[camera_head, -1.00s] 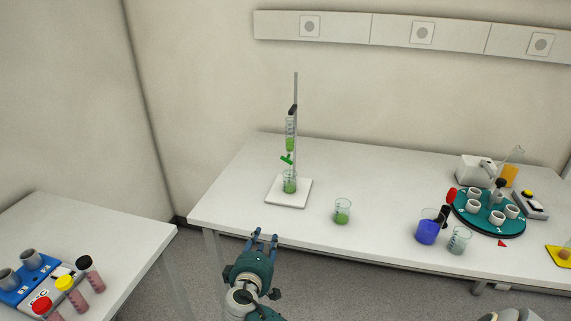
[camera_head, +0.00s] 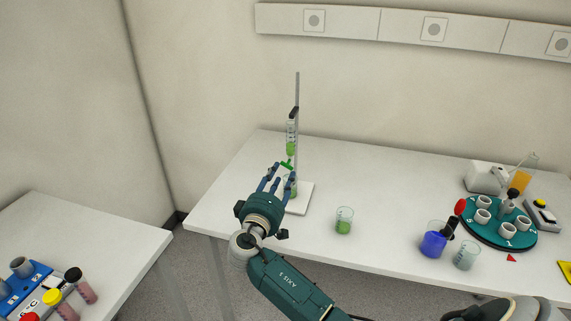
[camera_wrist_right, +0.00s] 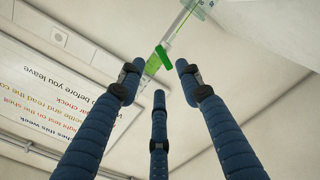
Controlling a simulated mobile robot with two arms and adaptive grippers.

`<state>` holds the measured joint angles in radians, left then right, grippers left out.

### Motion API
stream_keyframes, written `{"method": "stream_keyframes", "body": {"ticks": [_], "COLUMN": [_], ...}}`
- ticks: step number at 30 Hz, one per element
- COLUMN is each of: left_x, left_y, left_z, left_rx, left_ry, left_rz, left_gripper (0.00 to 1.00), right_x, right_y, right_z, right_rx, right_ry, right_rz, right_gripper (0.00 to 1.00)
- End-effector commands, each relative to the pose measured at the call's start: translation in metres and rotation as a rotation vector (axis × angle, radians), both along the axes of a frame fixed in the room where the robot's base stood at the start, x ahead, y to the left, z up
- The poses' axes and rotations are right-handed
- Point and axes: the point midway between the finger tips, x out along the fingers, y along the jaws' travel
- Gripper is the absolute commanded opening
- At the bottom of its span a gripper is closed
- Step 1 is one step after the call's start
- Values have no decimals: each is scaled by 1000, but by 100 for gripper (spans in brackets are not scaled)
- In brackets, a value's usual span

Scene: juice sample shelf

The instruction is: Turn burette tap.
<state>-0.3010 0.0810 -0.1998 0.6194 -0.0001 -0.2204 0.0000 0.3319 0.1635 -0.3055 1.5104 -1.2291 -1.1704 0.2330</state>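The burette (camera_head: 291,135), holding green liquid, hangs upright on a stand (camera_head: 297,90) with a white base (camera_head: 300,203). Its green tap (camera_head: 287,165) sits low on it, above a beaker (camera_head: 292,187) partly hidden by my fingers. My right gripper (camera_head: 280,173) points up at the tap from the front, its blue fingers spread and empty. In the right wrist view the green tap (camera_wrist_right: 165,57) shows just beyond the gap between the fingertips (camera_wrist_right: 158,78). I cannot tell whether any finger touches it. My left gripper is not in view.
A beaker of green liquid (camera_head: 344,222) stands right of the stand. A blue-filled beaker (camera_head: 433,243), a clear beaker (camera_head: 466,256) and a teal carousel (camera_head: 530,240) are further right. A side table (camera_head: 90,235) is at left. The bench is clear left of the stand.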

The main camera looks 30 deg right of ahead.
Motion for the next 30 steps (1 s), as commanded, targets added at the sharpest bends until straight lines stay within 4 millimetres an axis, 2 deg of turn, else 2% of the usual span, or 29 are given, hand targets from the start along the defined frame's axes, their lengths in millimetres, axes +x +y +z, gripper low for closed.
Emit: {"method": "stream_keyframes", "body": {"ticks": [3,9,20,25,26,30], "left_x": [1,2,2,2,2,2], "left_y": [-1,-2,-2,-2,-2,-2], "left_z": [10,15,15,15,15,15], "left_rx": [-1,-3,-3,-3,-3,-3], "left_ry": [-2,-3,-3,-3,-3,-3], "left_rz": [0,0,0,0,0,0], "left_gripper": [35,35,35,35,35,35], "right_x": [14,29,33,33,33,33], "right_y": [-18,-35,-39,-39,-39,-38], "right_z": [3,1,-1,-1,-1,-1], "right_rx": [-4,-1,0,0,0,-2], "right_ry": [3,2,2,2,2,4], "right_rz": [-3,-2,0,0,0,0], "right_gripper": [35,35,35,4,0,0]}}
